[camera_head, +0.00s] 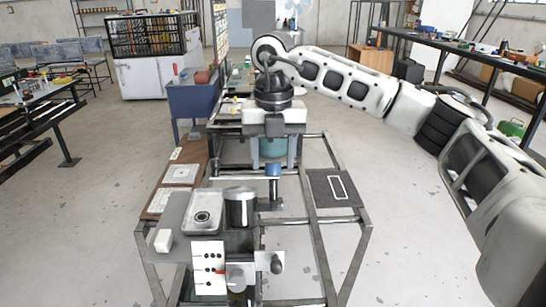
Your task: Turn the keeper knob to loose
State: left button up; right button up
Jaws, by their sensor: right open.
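A white panel with black dots (208,256) stands at the front of the metal frame. Beside it is a grey round knob (236,278), with a small red mark at its left. A dark round knob (277,264) sits on a light plate just to the right. I cannot tell for certain which of the two is the keeper knob, nor read its setting. My right gripper (273,158) is open, well behind both knobs and above the far part of the frame. A teal cylinder (273,147) shows between its fingers; contact cannot be told. My left gripper is out of view.
A metal cylinder (240,208) and a square tray with a round part (203,217) stand behind the panel. A blue-topped post (273,171) rises between gripper and knobs. A white block (163,241) sits at left; a dark pad (335,188) lies at right.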

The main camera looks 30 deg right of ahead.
jog(key=shift+f, duration=0.15)
jog(key=c, duration=1)
jog(key=shift+o, duration=0.2)
